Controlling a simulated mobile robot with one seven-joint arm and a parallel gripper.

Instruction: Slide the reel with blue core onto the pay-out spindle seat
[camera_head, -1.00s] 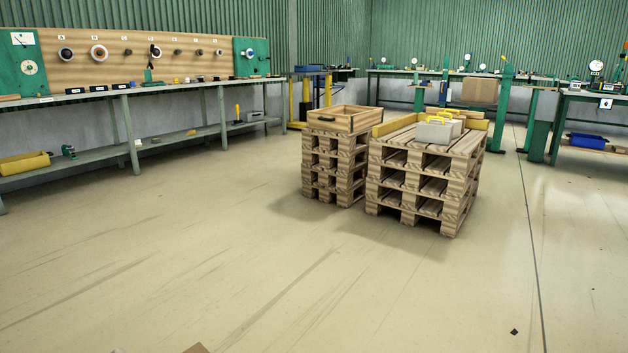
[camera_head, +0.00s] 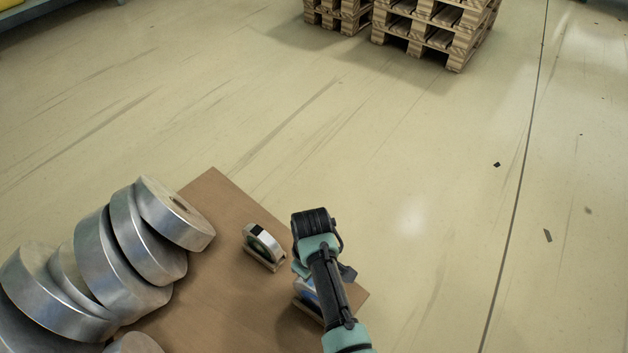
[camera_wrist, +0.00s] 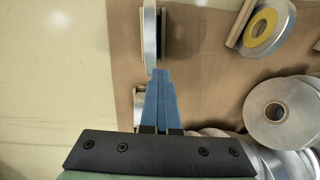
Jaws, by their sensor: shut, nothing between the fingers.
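My gripper (camera_wrist: 160,78) has its blue fingers together and empty in the wrist view. The tips are close to a thin silver reel (camera_wrist: 149,40), seen nearly edge-on against a dark-and-wood stand; whether they touch it I cannot tell. Its core colour is hidden. The pay-out spindle seat is not in either view now.
A brown board (camera_head: 220,270) carries several large silver coils (camera_head: 110,265) at the left. A reel with a yellow core (camera_wrist: 262,28) is at upper right in the wrist view.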

